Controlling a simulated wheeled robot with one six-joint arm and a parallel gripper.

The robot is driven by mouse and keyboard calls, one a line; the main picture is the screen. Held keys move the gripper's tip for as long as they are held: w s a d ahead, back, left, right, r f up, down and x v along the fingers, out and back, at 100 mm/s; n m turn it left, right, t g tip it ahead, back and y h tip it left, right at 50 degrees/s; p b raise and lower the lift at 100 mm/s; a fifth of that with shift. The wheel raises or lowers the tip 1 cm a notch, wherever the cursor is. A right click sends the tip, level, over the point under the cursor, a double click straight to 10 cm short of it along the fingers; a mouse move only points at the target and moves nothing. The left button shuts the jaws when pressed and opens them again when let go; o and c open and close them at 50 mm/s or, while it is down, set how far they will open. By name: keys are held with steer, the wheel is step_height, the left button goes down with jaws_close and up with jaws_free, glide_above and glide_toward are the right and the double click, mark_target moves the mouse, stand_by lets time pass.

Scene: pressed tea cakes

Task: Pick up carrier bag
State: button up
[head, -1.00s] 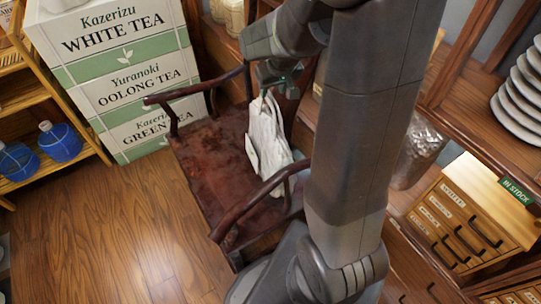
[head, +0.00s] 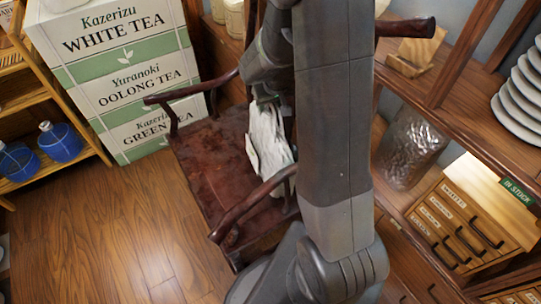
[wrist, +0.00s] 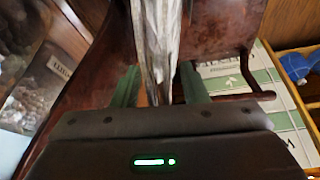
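The carrier bag (head: 266,143) is white and crumpled and stands on the seat of a dark red wooden chair (head: 205,160). In the wrist view the bag (wrist: 157,35) narrows downward in the picture and passes between my two green fingers. My gripper (wrist: 160,87) is open, with a gap on each side of the bag. In the head view my gripper (head: 264,98) is at the top of the bag, and my arm hides most of it. The arm also covers the bag's right side.
Stacked tea boxes (head: 115,70) stand behind the chair at left. The chair's armrests (head: 250,205) flank the bag. A wooden shelf with a glass jar (head: 410,150), a drawer box (head: 465,225) and stacked plates (head: 520,95) is at right. The floor at lower left is clear.

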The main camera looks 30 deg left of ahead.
jaws_close()
steer(key=shift+r, duration=0.15)
stand_by(1.2)
